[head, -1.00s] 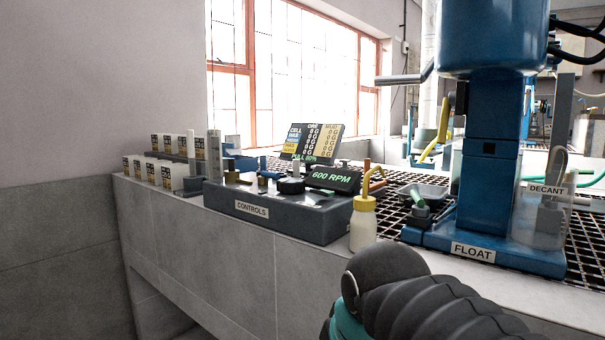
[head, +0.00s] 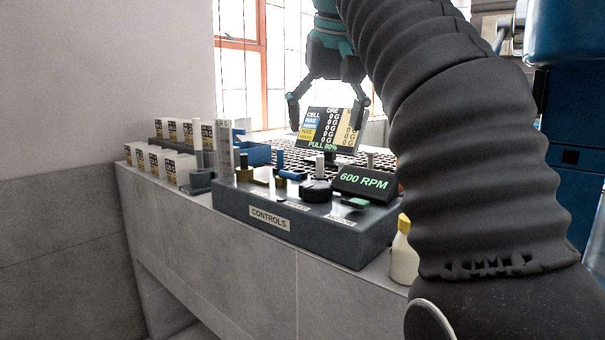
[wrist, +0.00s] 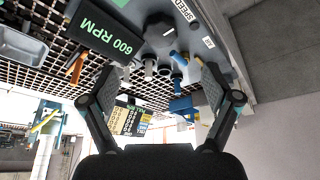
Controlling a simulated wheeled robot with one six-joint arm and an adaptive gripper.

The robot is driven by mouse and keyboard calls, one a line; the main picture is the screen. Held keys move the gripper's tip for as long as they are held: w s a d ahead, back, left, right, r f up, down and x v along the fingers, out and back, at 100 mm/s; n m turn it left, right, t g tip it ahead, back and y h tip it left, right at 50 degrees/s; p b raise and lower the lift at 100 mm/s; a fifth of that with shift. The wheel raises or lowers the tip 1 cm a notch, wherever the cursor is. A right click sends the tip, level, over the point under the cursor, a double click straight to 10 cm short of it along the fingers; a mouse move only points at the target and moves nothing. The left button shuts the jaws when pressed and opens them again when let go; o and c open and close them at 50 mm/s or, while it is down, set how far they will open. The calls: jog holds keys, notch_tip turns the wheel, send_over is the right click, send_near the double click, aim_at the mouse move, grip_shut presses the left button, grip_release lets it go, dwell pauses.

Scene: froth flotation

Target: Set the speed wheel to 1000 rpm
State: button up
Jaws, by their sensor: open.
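The speed wheel (head: 316,190) is a dark round knob on top of the grey control box (head: 235,200) labelled CONTROLS. It also shows at the top of the wrist view (wrist: 160,27), near a SPEED label. The speed display (head: 363,181) beside it reads 600 RPM in green. My gripper (head: 326,112) is open and empty, pointing down above and behind the box in the head view. In the wrist view my gripper (wrist: 157,84) has its fingers spread wide, apart from the wheel.
Blue and yellow valve handles (head: 291,174) stand left of the wheel. A readout panel (head: 328,130) stands behind the box. Several white boxes (head: 160,165) sit at the left. A yellow-topped bottle (head: 404,252) stands at the box's right. A metal grating lies behind.

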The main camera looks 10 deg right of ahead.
aim_at(316, 184)
jog(key=b+x, duration=0.1)
jog(key=x, duration=0.3)
jog(key=b+x, duration=0.1)
jog(key=x, duration=0.3)
jog(key=b+x, duration=0.1)
jog(key=x, duration=0.4)
jog(key=shift+w+b, duration=0.3)
jog(key=shift+w, duration=0.1)
jog(key=shift+r, duration=0.1)
jog(key=c, duration=1.1)
